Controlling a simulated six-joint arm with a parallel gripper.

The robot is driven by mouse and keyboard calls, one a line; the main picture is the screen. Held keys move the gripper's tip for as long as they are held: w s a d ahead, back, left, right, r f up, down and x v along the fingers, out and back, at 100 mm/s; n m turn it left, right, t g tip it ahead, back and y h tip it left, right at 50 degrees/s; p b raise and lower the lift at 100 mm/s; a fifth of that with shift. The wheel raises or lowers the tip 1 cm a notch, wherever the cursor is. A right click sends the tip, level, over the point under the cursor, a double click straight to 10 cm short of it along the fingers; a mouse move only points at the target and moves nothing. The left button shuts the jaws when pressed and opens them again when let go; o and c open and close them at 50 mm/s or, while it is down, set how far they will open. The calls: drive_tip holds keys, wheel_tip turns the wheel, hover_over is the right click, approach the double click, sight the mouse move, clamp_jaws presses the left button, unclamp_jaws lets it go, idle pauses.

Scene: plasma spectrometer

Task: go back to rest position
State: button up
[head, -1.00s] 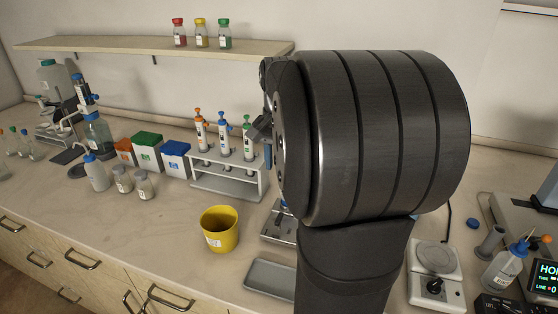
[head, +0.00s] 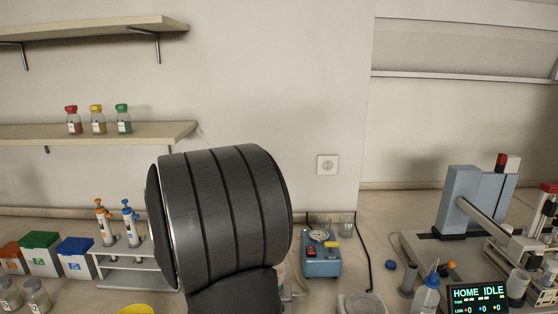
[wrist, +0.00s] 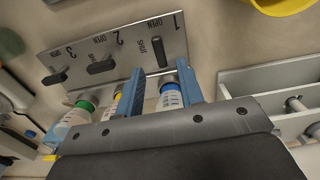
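In the wrist view my gripper (wrist: 160,88) has its two blue fingers spread apart, with open room between their tips. They show in front of a grey valve panel (wrist: 125,50) with levers numbered 1, 2 and 3. A blue-capped bottle (wrist: 171,97) shows between the fingers, partly behind the right one; I see no grip on it. A green-capped bottle (wrist: 82,108) is left of the fingers. In the head view my dark arm covers the middle of the bench and hides the gripper.
A yellow bin (wrist: 284,4) is at the wrist view's top right, above a grey rack (wrist: 268,76). In the head view, a blue device (head: 321,262) stands right of my arm, and a spectrometer screen (head: 478,297) reads HOME IDLE.

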wheel_tip(320, 180, down, 5)
drive_tip(key=shift+r, duration=0.1)
drive_tip(key=shift+r, duration=0.2)
